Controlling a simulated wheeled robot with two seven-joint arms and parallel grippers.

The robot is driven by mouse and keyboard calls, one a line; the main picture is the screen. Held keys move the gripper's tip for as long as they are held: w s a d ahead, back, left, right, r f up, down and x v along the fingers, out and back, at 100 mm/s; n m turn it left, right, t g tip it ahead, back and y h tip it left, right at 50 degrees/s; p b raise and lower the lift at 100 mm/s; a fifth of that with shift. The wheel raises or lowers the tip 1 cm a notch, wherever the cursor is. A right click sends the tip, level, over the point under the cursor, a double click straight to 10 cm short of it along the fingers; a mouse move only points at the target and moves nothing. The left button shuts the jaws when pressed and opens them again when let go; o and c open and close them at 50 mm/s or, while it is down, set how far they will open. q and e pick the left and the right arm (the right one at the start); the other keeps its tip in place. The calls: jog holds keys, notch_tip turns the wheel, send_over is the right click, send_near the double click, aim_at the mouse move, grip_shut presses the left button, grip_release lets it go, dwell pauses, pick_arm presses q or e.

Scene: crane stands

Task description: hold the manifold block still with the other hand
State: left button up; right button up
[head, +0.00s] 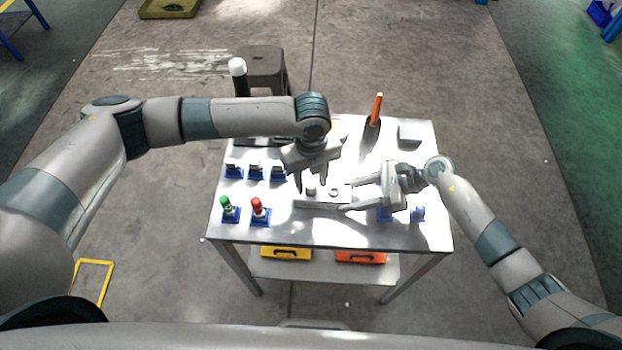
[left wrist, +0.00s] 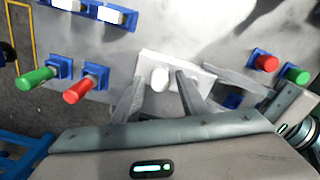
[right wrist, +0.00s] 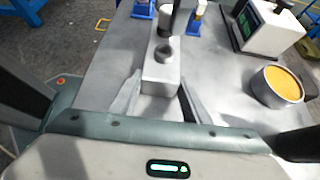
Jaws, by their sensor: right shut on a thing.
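The manifold block (head: 322,203) is a pale bar lying on the table. In the right wrist view the block (right wrist: 160,80) runs away from me, between the fingers of my right gripper (right wrist: 160,103). My right gripper is shut on its near end, and also shows in the head view (head: 347,197). My left gripper (head: 312,185) is above the block's left part. In the left wrist view my left gripper (left wrist: 158,108) has its fingers apart, with a pale round fitting (left wrist: 160,78) on the block just beyond them; I see no contact. A dark round port (right wrist: 164,53) shows on top.
Green (head: 229,208) and red (head: 259,209) capped parts stand in blue holders at the table's (head: 290,232) front left. Several more blue holders stand behind them. An orange-filled round tin (right wrist: 277,86) and a white device (right wrist: 266,28) stand farther back. Yellow (head: 286,254) and orange (head: 360,257) cases lie below.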

dwell(0.3)
pick_arm(q)
jog(key=n, duration=0.3)
jog(key=shift+n, duration=1.1)
jog(key=n, duration=0.3)
jog(key=shift+n, duration=1.1)
